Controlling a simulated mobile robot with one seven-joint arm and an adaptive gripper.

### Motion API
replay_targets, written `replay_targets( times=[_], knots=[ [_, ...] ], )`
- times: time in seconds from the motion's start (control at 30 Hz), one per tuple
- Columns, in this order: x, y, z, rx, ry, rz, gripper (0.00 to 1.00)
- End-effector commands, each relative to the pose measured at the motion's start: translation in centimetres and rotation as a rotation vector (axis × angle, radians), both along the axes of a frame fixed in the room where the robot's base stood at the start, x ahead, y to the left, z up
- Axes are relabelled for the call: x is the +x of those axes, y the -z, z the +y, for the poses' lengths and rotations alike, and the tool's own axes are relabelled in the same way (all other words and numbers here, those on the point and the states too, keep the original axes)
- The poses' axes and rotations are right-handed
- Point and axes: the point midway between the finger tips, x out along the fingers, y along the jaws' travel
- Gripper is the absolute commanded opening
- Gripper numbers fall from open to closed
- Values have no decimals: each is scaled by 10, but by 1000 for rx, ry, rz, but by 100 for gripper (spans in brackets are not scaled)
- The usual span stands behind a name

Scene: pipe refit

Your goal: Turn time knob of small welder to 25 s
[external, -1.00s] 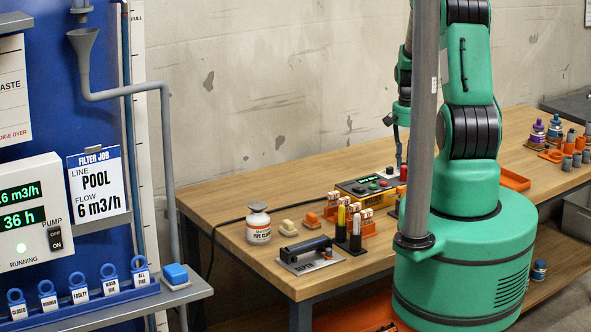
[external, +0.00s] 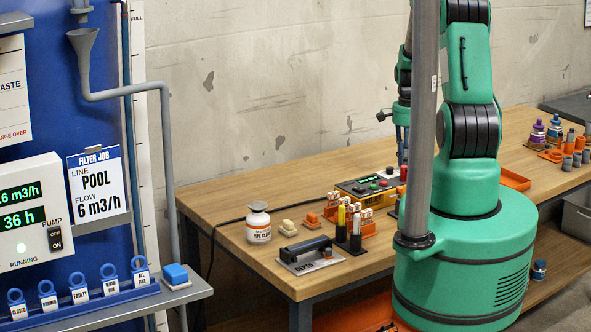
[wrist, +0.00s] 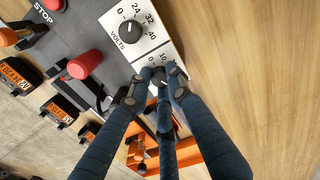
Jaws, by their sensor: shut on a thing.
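The small welder (external: 352,187) lies on the bench in the external view, a dark and yellow box with a green display. The wrist view shows its white dial panel (wrist: 150,50) close up. The volts knob (wrist: 131,31) is black and uncovered. Below it, my gripper (wrist: 161,77) is shut on a second black knob, the time knob, at its dial. The fingers hide most of that knob and its scale; only a 0 and a 10 show, so its pointer cannot be read. In the external view my gripper is partly behind the grey post.
A red knob (wrist: 86,63) and the red stop button (wrist: 54,4) stand beside the panel. An orange rack (wrist: 190,150) lies close below my fingers. Bare bench wood is to the right in the wrist view. A white bottle (external: 258,223) stands at the bench's left.

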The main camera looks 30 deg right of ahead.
Motion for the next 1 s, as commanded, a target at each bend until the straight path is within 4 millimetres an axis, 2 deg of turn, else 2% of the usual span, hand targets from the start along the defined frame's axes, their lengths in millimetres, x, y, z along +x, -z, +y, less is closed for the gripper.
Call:
replay_targets(
  times=[0.23,0.27,0.33,0.37,0.77,1.0],
  knots=[
    [2,-2,-2,-3,0,-5,0],
    [2,-2,-2,-3,-1,-5,21],
    [2,-2,-2,-3,-1,-5,35],
    [2,-2,-2,-3,-1,-4,38],
    [1,-3,-1,-2,-1,-2,38],
    [1,-23,-1,-2,-1,-2,38]
  ],
)
